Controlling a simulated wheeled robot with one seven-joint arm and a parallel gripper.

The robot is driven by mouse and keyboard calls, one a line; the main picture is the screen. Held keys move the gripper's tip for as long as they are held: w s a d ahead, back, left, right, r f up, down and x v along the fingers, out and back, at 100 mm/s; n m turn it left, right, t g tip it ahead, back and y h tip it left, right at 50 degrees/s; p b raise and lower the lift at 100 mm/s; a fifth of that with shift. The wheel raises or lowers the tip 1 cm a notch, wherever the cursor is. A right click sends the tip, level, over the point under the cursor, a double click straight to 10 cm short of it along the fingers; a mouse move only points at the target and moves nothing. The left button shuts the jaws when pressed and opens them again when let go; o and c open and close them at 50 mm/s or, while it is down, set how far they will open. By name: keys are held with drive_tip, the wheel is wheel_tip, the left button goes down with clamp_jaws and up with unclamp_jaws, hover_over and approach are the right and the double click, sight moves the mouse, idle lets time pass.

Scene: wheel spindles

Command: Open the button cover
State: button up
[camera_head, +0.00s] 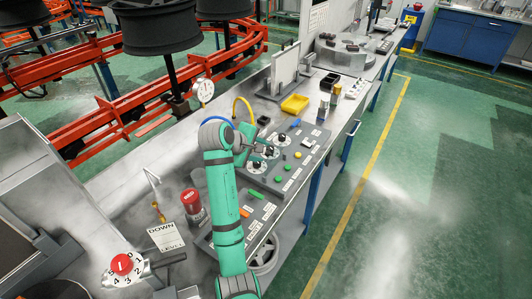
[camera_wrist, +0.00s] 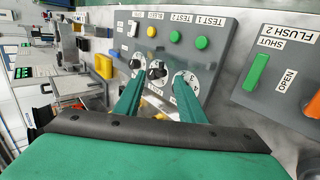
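A grey control panel (camera_head: 305,160) stands on the metal bench in the head view, and it fills the upper middle of the wrist view (camera_wrist: 222,30). It carries a row of green and yellow buttons, with a green one (camera_wrist: 201,42) marked TEST 1, and black knobs (camera_wrist: 157,69) on white numbered dials. I cannot make out which part is the button cover. My gripper (camera_wrist: 162,80) is over the dial side of the panel, its two green fingers apart and nothing seen held between them. I cannot tell whether the fingertips touch the panel. In the head view my gripper (camera_head: 256,150) is partly hidden by my arm.
A second panel, FLUSH 2 (camera_wrist: 284,60), with a green and an orange switch, lies beside the first. A red-topped can (camera_head: 193,203) and a red knob (camera_head: 122,264) are on the left. A yellow bin (camera_head: 294,104) stands behind. The floor right of the bench is clear.

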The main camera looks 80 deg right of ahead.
drive_tip(key=shift+v, duration=1.5)
drive_tip(key=shift+w, duration=0.1)
